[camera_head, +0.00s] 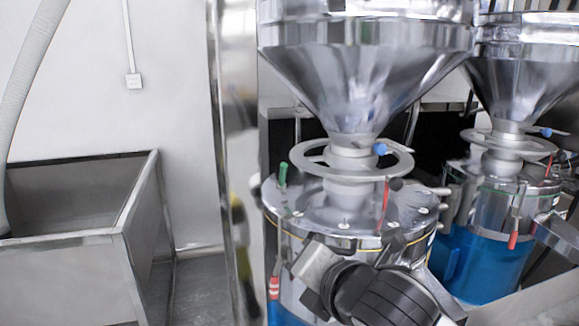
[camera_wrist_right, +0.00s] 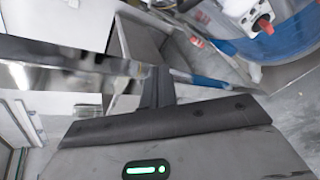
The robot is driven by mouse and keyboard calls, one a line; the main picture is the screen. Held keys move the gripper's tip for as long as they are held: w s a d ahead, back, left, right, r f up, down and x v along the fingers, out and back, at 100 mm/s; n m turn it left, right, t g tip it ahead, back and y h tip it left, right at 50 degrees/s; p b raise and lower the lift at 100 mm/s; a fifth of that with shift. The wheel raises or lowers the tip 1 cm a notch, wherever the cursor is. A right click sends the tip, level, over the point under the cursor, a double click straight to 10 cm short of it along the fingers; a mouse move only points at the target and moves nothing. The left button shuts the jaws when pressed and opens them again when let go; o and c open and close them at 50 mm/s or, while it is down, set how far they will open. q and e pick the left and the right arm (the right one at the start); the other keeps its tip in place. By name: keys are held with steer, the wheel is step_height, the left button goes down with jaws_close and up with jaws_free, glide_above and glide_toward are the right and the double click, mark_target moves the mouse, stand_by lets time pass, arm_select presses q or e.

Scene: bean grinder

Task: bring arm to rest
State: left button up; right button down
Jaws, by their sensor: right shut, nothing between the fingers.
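The lower part of the right wrist view is filled by my right gripper (camera_wrist_right: 157,84), with its grey body and lit green indicator. Its dark fingers are together with nothing held between them. In the head view, a dark and silver link of my arm crosses in front of the near grinder's lower body; the gripper's fingers cannot be made out there. My left gripper is in neither view.
The near grinder (camera_head: 345,215) has a large steel hopper (camera_head: 365,70). A second grinder (camera_head: 490,255) with a blue base stands to its right. An open metal bin (camera_head: 75,265) stands at left, beside a steel post (camera_head: 236,150). Floor (camera_head: 198,280) shows between bin and post.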

steer(key=s+d+f+m+g, duration=0.1)
steer(key=s+d+f+m, duration=0.1)
steer(key=f+m, duration=0.6)
steer(key=s+d+f+m, duration=0.2)
steer(key=f+m, duration=0.5)
steer(key=f, duration=0.3)
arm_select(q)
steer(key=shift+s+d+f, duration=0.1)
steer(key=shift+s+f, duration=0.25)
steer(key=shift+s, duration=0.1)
arm_select(e)
steer(key=s+d+f+m+h, duration=0.1)
steer(key=s+d+f+m, duration=0.3)
steer(key=s+f+m, duration=0.2)
steer(key=s+d+f+m+g+h, duration=0.1)
steer(key=s+d+f+m, duration=0.3)
steer(key=s+f+m, duration=0.3)
step_height(320, 180, down, 2)
steer(key=shift+s+d+f, duration=0.1)
steer(key=shift+s+d, duration=0.3)
steer(key=shift+s, duration=0.1)
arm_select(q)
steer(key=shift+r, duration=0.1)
